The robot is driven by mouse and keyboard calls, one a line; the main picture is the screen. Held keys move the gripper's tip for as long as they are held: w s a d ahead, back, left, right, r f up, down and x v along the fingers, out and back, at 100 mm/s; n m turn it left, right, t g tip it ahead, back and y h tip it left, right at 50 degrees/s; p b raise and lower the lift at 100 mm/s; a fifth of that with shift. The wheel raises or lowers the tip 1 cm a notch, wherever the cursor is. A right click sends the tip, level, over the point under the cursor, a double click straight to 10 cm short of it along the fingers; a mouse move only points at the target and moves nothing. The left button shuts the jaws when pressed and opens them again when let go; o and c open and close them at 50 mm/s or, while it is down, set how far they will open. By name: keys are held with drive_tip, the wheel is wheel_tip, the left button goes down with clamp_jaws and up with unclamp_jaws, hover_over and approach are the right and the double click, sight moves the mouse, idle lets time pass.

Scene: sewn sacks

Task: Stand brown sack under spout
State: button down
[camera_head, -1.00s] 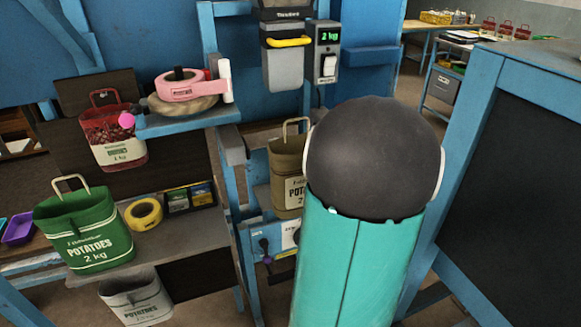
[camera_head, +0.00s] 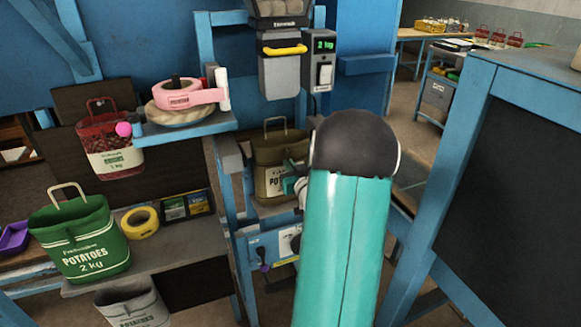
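The brown sack (camera_head: 268,155), printed POTATOES, stands upright with its handle up on a low blue stand below the grey spout (camera_head: 280,75). The spout has a yellow bar across its front. The sack is a little left of and well below the spout's mouth. My gripper (camera_head: 291,184) shows only as a small teal and white part at the sack's front right side. My arm's large dark joint and teal link hide most of it. I cannot tell whether its fingers are open or touch the sack.
A green sack (camera_head: 80,240), a red sack (camera_head: 107,148) and a grey sack (camera_head: 135,308) are at left. A pink tape roll (camera_head: 180,97) lies on the blue shelf. A blue-framed dark panel (camera_head: 520,170) stands at right.

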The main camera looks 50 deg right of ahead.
drive_tip(key=shift+f, duration=0.15)
drive_tip(key=c, duration=1.6)
unclamp_jaws()
drive_tip(key=v, duration=1.2)
drive_tip(key=w+a+r+n+g+y, duration=0.1)
drive_tip(key=w+a+r+g+y, duration=0.25)
drive_tip(key=a, duration=0.65)
drive_tip(key=w+a+r+n+g, duration=0.2)
drive_tip(key=w+a+r, duration=0.3)
drive_tip(key=a, duration=0.4)
drive_tip(key=s+a+n+g+y, duration=0.1)
drive_tip(key=s+a, duration=0.3)
drive_tip(key=a, duration=0.4)
drive_tip(key=s+a+n+g+y, duration=0.1)
drive_tip(key=s+a+g+y, duration=0.1)
drive_tip(key=s+a, duration=0.2)
drive_tip(key=s+a+r+n+g+y, duration=0.1)
drive_tip(key=s+a, duration=0.3)
drive_tip(key=a, duration=0.7)
drive_tip(key=shift+s+a+y, duration=0.2)
drive_tip(key=shift+a+y, duration=0.1)
drive_tip(key=shift+y, duration=0.55)
